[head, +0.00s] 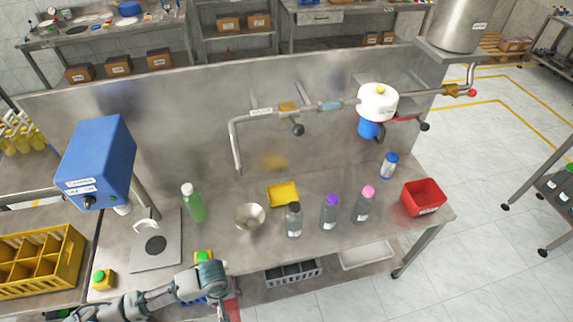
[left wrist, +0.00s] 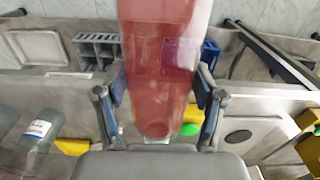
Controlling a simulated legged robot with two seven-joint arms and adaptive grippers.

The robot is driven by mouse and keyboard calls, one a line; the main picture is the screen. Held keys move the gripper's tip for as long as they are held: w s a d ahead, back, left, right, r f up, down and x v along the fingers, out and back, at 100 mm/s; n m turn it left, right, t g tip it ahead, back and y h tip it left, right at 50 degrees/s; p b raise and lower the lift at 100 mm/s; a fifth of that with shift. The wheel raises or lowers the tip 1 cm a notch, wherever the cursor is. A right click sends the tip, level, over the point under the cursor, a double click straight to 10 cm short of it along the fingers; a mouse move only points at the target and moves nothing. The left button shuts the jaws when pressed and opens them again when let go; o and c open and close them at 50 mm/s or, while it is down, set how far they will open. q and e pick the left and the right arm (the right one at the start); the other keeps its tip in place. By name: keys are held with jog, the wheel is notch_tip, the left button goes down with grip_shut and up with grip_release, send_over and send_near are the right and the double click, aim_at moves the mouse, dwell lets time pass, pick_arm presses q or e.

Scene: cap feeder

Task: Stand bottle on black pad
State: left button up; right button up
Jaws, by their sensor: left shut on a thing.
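My left gripper (head: 222,284) is at the front edge of the bench. It is shut on a translucent red bottle (head: 233,306), which shows only in part in the head view. In the left wrist view the red bottle (left wrist: 165,60) is between the two fingers of my left gripper (left wrist: 161,92). The black pad (head: 156,245) is a bare round disc on a grey plate under the blue capper (head: 96,165). The pad also shows in the left wrist view (left wrist: 238,136), right of the gripper and apart from the bottle. My right gripper is not in view.
A green bottle (head: 194,203) stands right of the plate. A metal bowl (head: 249,217), yellow tray (head: 283,194), several capped bottles and a red bin (head: 423,197) lie further right. Small yellow blocks with green tops (head: 103,279) are near the plate. A yellow crate (head: 40,261) stands left.

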pick_arm(q)
jog(key=shift+m, duration=0.6)
jog(key=w+r, duration=0.1)
jog(key=w, duration=0.2)
jog(key=w+a+r, duration=0.1)
jog(key=w, duration=0.2)
jog(key=w+r+b, duration=0.1)
jog(key=w+r, duration=0.1)
jog(key=w, duration=0.1)
jog(key=shift+a+r, duration=0.1)
jog(key=shift+a, duration=0.2)
jog(key=w+r+m+b, duration=0.1)
jog(key=w+r, duration=0.7)
jog(key=shift+w+r+m, duration=0.15)
jog(key=shift+r+m, duration=0.2)
jog(key=shift+m, duration=0.05)
